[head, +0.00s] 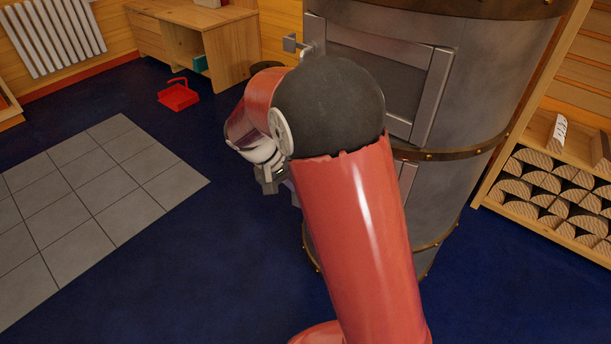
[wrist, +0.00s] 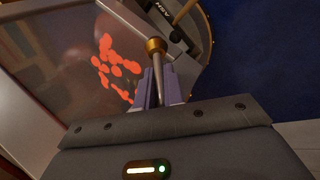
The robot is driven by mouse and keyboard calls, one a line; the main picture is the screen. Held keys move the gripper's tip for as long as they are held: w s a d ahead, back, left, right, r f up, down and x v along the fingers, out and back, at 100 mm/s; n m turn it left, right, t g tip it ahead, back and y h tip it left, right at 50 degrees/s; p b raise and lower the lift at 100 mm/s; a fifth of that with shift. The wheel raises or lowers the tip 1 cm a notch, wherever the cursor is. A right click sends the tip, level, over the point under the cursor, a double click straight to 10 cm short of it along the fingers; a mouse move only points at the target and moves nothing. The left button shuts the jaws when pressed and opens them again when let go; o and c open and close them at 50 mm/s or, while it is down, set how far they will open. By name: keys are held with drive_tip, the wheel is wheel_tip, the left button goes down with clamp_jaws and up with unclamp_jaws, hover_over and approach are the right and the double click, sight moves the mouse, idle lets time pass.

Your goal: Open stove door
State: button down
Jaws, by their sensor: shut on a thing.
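In the wrist view a glazed stove door (wrist: 40,100) fills the left, with orange embers (wrist: 118,67) showing in its pane. Its handle, a metal rod with a brass knob (wrist: 156,45), stands between the two fingers of my gripper (wrist: 156,88). The fingers are shut on the rod below the knob. In the head view the grey round stove (head: 490,90) stands right of centre, with an upper door panel (head: 375,75). My red arm hides much of the stove's lower front and the gripped handle there. I cannot tell whether the glazed door is ajar.
A black part marked ASH (wrist: 182,12) lies close to the glazed door. A log rack (head: 560,190) stands right of the stove. A red dustpan (head: 178,96) lies on the blue floor near a wooden desk (head: 230,50). The grey tiles (head: 90,200) at left are clear.

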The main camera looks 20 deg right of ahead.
drive_tip(key=s, duration=0.1)
drive_tip(key=s+a+n, duration=0.1)
drive_tip(key=s, duration=0.1)
drive_tip(key=s+a+n+t+b, duration=0.1)
drive_tip(key=shift+s, duration=0.35)
drive_tip(key=c, duration=1.5)
unclamp_jaws()
drive_tip(key=v, duration=0.7)
drive_tip(key=shift+a+r+p, duration=0.25)
drive_tip(key=shift+r+p, duration=0.1)
drive_tip(key=shift+s, duration=0.15)
